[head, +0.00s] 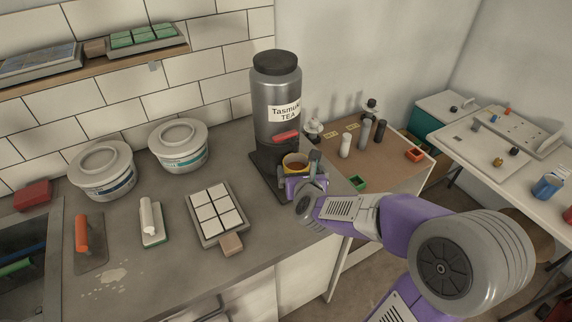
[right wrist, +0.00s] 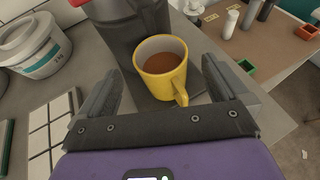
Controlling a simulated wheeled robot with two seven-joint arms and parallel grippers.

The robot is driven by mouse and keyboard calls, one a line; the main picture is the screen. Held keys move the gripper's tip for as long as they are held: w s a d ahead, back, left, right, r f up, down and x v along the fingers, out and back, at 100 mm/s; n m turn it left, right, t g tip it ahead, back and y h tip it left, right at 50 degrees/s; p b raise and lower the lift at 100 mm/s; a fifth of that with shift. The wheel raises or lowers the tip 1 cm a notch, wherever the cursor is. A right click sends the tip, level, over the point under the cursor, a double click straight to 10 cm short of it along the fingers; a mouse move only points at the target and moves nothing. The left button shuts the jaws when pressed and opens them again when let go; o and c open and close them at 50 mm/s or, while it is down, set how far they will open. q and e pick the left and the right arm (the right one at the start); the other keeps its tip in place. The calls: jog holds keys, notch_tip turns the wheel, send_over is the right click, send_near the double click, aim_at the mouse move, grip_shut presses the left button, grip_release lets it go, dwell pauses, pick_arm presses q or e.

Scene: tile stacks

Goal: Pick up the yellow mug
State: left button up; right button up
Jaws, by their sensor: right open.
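The yellow mug (head: 296,161) stands upright in front of the large grey tea dispenser (head: 276,100) in the head view, partly hidden by my gripper. In the right wrist view the yellow mug (right wrist: 164,66) holds brown liquid, and its handle points toward my palm and slightly right. My right gripper (head: 304,174) is at the mug; in the right wrist view the open fingers (right wrist: 160,80) lie to the left and right of the mug, with a gap on each side. My left gripper is not in view.
A tile sheet (head: 214,208), a white-handled float (head: 150,220) and an orange-handled trowel (head: 83,237) lie on the counter to the left. Two lidded tubs (head: 180,147) stand behind. A small green tray (head: 357,184) lies on the brown surface at right.

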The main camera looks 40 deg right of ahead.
aim_at(294, 157)
jog(key=shift+x, duration=3.4)
jog(key=shift+f, duration=0.15)
jog(key=shift+c, duration=0.2)
jog(key=c, duration=1.7)
grip_shut()
